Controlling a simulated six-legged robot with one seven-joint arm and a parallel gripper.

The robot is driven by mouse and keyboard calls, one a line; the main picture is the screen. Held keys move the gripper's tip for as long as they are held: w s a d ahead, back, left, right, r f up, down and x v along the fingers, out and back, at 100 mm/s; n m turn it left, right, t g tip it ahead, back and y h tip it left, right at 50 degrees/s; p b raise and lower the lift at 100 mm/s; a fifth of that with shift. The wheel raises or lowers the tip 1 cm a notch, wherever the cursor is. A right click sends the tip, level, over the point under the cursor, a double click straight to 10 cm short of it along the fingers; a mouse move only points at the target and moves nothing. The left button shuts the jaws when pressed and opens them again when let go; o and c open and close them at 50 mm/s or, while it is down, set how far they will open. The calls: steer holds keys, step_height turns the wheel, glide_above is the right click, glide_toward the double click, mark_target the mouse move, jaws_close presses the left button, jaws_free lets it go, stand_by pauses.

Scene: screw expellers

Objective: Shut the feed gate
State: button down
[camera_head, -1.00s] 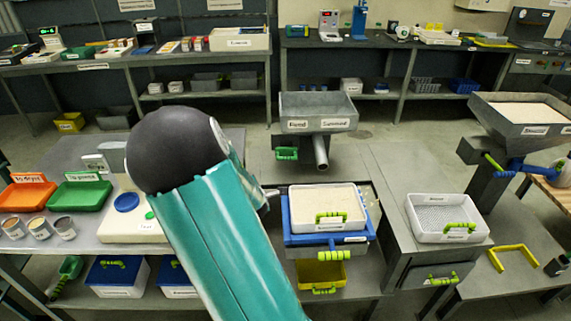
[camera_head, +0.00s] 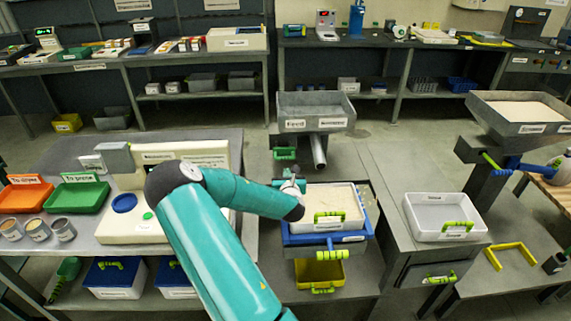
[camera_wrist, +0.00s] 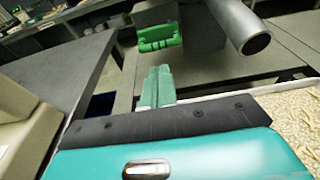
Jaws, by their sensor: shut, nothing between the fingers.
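The feed hopper (camera_head: 316,108) is a grey metal bin labelled "Feed", standing behind the work table. Under its left side is the green gate handle (camera_head: 285,153), and a round metal spout (camera_head: 320,152) slopes down to its right. My gripper (camera_head: 291,178) is in front of and below the handle, near the blue-framed tray. In the wrist view, my pale green fingers (camera_wrist: 158,76) are together with nothing between them. They point toward the green handle (camera_wrist: 160,38), which is ahead and apart from them. How far the gate is open cannot be told.
A blue-framed tray (camera_head: 290,233) of pale material sits close under my wrist. A white and grey machine (camera_head: 108,230) stands left of it. A white tray (camera_head: 410,224) is at right. A second hopper (camera_head: 505,127) stands far right.

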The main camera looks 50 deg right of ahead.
glide_toward(285, 151)
steer(key=shift+w+d+f, duration=0.65)
steer(key=shift+w+f, duration=0.1)
steer(key=shift+f, duration=0.15)
steer(key=x, duration=0.4)
steer(key=shift+w+d+r, duration=0.1)
steer(key=shift+w+r, duration=0.05)
steer(key=shift+r, duration=0.15)
steer(key=shift+w+d, duration=0.15)
steer(key=shift+d, duration=0.05)
steer(key=shift+w+d+r, duration=0.1)
steer(key=shift+r, duration=0.2)
